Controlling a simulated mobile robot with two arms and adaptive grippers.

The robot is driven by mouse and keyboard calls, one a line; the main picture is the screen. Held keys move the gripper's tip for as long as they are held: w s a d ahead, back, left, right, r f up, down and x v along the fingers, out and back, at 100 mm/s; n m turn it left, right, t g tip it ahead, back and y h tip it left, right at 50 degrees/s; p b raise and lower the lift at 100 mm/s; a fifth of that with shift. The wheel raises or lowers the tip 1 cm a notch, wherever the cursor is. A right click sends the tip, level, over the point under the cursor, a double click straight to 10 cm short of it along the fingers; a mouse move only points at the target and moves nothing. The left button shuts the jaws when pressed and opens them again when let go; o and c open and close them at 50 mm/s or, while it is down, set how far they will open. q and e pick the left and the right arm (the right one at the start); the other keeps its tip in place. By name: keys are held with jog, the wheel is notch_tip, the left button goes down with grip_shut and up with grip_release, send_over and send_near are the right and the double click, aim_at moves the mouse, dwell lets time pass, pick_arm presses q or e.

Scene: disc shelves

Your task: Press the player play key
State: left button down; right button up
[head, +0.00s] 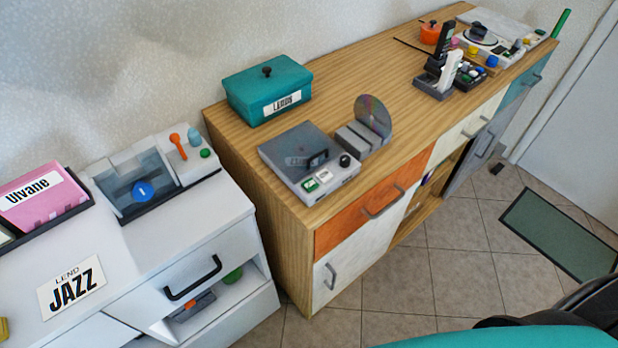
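The player (283,163) is a grey box with a dark lid, on the wooden sideboard near its left end. Its front right strip carries a green key (310,185), a white key (325,176) and a black knob (345,160). The markings on the keys are too small to read surely. A shiny disc (373,114) stands upright in a grey holder (360,137) just right of the player. Neither of my grippers shows in the head view, and nothing touches the keys.
A teal box (268,90) stands behind the player. A white cabinet at left holds a clear-lidded device (140,182) and a pink sleeve bin (45,200). A turntable (485,38) and several small items stand at the sideboard's far end. The tiled floor in front is partly clear.

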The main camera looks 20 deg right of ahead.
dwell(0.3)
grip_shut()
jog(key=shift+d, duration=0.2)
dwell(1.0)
